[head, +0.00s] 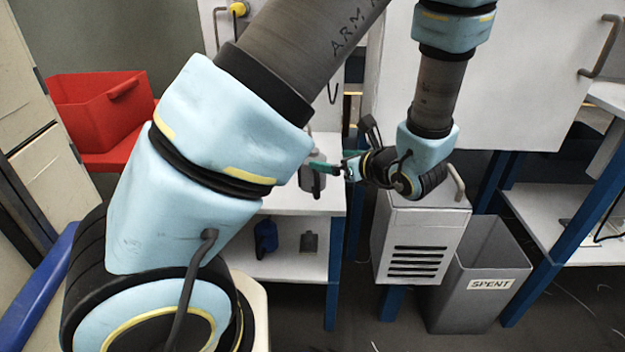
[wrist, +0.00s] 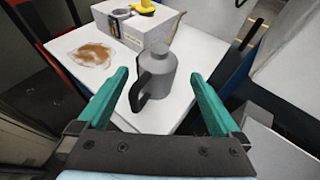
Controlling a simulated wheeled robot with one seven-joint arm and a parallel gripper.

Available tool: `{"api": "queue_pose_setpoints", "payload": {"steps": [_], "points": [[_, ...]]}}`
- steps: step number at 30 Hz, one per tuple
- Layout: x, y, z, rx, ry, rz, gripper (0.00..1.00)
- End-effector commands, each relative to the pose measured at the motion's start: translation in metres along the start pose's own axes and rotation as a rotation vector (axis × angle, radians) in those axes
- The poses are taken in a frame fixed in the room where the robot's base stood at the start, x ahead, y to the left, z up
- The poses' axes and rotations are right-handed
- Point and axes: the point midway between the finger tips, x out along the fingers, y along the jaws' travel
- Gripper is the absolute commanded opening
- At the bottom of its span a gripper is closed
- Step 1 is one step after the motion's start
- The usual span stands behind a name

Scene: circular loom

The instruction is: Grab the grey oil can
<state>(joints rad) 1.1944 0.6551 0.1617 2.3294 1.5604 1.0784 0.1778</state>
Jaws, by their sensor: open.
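The grey oil can (wrist: 158,77) stands upright on a white shelf top (wrist: 188,88) in the wrist view. It has a short neck and cap, and a dark handle on its left side. My gripper (wrist: 162,82) is open, its two green fingers spread to the left and right of the can in that view. I cannot tell whether the can is fully between the fingertips, and no contact shows. In the head view the can (head: 313,178) is partly hidden behind my arm and fingers, and my gripper (head: 335,168) reaches it from the right.
Behind the can is a box (wrist: 135,24) with a yellow item on top, next to a brown stain (wrist: 90,56). A red bin (head: 100,110) stands at left. A vented white box (head: 420,240) and a grey SPENT bin (head: 480,275) stand right. A blue item (head: 265,238) sits on the lower shelf.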

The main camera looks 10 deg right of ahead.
Motion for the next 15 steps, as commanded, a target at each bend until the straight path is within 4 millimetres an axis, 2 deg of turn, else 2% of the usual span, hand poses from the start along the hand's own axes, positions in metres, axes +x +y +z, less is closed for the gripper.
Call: {"api": "queue_pose_setpoints", "payload": {"steps": [1, 6, 11, 15], "points": [[0.010, 0.002, 0.000, 0.000, 0.000, 0.006, 1.00], [0.034, 0.002, 0.000, -0.001, 0.001, 0.007, 1.00], [0.044, 0.002, 0.000, -0.002, 0.003, 0.006, 1.00], [0.062, 0.004, 0.000, -0.002, 0.003, 0.009, 1.00]]}}
